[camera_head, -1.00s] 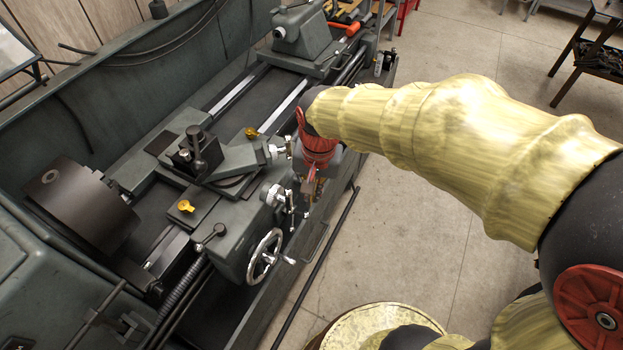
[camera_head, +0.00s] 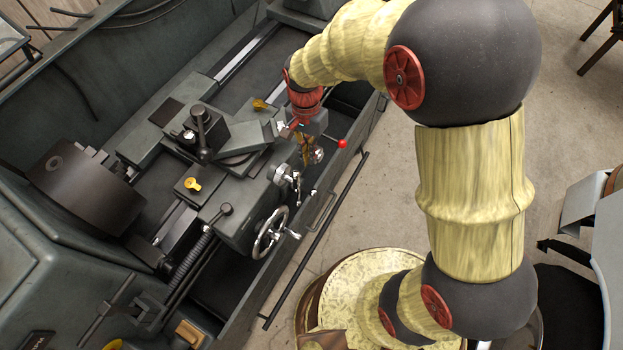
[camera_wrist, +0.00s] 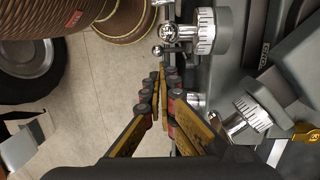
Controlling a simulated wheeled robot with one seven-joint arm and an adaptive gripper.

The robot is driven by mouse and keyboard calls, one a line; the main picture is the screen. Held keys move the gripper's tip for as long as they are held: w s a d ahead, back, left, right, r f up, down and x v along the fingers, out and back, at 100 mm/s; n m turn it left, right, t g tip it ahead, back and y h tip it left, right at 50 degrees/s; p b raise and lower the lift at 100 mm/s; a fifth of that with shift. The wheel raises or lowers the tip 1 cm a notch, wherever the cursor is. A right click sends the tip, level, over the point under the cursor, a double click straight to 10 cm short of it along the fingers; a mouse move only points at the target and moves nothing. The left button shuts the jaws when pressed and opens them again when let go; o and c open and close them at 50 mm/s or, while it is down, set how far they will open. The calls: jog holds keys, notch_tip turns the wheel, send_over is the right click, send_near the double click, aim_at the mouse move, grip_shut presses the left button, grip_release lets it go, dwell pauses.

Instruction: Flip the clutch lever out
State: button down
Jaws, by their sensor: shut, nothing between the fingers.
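A lever with a red ball knob (camera_head: 343,143) sticks out from the front of the grey lathe carriage, just right of my gripper. It may be the clutch lever, but I cannot be certain. My gripper (camera_head: 307,162) points down at the front of the carriage, close to this lever. In the wrist view my gripper (camera_wrist: 167,75) has its fingertips together and empty, beside the carriage front. The red knob does not show in the wrist view. Whether the fingers touch the lever cannot be told, and its lower part is hidden.
A chrome handwheel (camera_head: 270,232) sits on the apron left of my gripper. Chrome ball handles (camera_wrist: 167,32) and graduated dials (camera_wrist: 205,32) are close to the fingers. A long rod (camera_head: 320,240) runs along the front. The floor (camera_head: 400,200) in front is open.

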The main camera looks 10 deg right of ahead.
aim_at(316, 192)
jog(key=f+b, duration=0.1)
jog(key=f, duration=0.3)
jog(key=s+f+b, duration=0.1)
jog(key=f, duration=0.4)
jog(key=s+f+b, duration=0.1)
jog(key=f, duration=0.3)
jog(key=shift+s+d+f, duration=0.1)
jog(key=shift+f, duration=0.3)
jog(key=shift+d+f, duration=0.1)
jog(key=shift+f, duration=0.05)
jog(key=shift+s+d+f+y+b, duration=0.15)
jog(key=shift+y+b, duration=0.15)
jog(key=shift+b, duration=0.15)
